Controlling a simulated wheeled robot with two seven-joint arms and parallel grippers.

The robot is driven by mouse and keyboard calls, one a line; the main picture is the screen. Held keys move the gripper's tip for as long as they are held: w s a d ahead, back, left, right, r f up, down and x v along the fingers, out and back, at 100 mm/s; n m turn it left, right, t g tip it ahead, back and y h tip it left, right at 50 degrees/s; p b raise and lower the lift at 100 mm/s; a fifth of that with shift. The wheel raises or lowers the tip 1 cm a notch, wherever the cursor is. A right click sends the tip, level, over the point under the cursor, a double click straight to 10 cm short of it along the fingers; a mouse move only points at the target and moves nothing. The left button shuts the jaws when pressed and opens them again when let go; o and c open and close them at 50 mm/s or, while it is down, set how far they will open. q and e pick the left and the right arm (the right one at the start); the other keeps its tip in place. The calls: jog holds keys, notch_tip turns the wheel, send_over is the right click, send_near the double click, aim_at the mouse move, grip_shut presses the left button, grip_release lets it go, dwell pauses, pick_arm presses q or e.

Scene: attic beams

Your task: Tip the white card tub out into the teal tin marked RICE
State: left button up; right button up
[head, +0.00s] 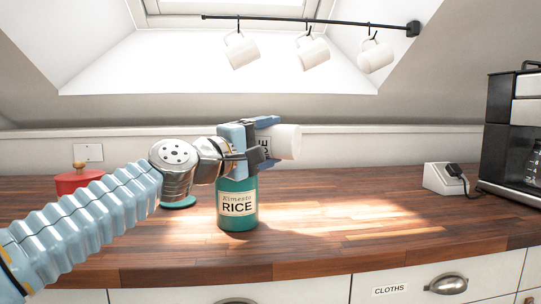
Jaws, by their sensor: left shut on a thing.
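The teal tin marked RICE (237,222) stands upright on the wooden counter, its label facing me. My left gripper (268,146) is shut on the white card tub (287,142), directly above the tin. The tub lies on its side, its plain white end pointing right and its dark lettering partly covered by the gripper's fingers. The tub's other end and the tin's mouth are hidden behind my gripper, so I cannot tell whether anything is pouring. My right gripper is not in view.
The wooden counter (330,240) is clear right of the tin. A red container (76,181) stands at the left, behind my arm. A socket box (441,179) and a coffee machine (512,145) stand at the right. White mugs (312,53) hang from a rail above.

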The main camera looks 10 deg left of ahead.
pick_arm(q)
jog(key=n, duration=0.1)
jog(key=a+r+n+t+b, duration=0.1)
jog(key=n, duration=0.1)
jog(key=shift+w+r+n+t+b, duration=0.1)
jog(key=shift+r+n+t+b, duration=0.1)
jog(key=shift+n+t+b, duration=0.1)
jog(key=n, duration=0.1)
jog(key=a+r+n+t+b, duration=0.1)
jog(key=n, duration=0.1)
jog(key=shift+w+a+r+y, duration=0.15)
jog(key=shift+a+y, duration=0.1)
jog(key=shift+y, duration=0.15)
jog(key=shift+w+a+r+n+t+y, duration=0.1)
jog(key=shift+a+r+n+t+y, duration=0.15)
jog(key=shift+n+t, duration=0.45)
dwell(5.0)
